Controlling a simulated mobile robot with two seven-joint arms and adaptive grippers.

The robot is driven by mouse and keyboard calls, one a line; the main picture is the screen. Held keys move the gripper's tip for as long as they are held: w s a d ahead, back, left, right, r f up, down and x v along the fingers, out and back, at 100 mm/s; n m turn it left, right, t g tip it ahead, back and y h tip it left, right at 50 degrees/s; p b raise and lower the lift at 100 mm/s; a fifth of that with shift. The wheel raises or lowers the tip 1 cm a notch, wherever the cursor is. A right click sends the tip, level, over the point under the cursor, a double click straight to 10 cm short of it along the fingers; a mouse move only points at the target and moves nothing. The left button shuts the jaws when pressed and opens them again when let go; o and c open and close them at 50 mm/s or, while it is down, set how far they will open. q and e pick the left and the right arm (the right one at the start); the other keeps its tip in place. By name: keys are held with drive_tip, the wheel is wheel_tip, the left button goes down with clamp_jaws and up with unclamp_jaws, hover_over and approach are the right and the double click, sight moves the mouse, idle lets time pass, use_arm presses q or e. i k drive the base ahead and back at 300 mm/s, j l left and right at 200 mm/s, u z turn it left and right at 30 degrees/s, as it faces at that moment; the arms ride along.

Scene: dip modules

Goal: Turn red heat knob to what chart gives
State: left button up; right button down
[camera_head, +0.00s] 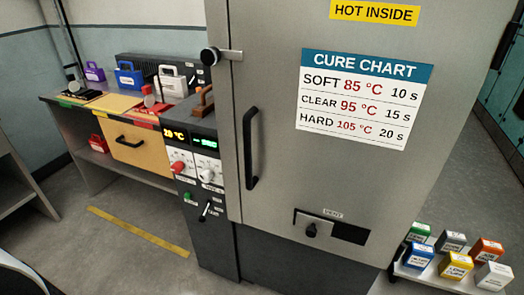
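The red heat knob (179,167) is on the grey control panel left of the large grey oven door (280,130). The direction it points is too small to tell. An amber display (174,134) above it appears to read 20 °C. A white knob (207,175) sits to its right under a green display (205,143) whose digits I cannot read. The cure chart (362,98) on the door lists SOFT 85 °C 10 s, CLEAR 95 °C 15 s and HARD 105 °C 20 s. Neither of my grippers is in view.
The door has a black handle (251,148) and a vent slider (311,229). A green button (187,197) and a switch (205,210) sit below the knobs. Small coloured boxes (455,266) stand at lower right. A bench (110,105) with coloured modules stands at left. Floor before it is clear.

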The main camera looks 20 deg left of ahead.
sight(178, 166)
drive_tip(key=u, duration=1.3)
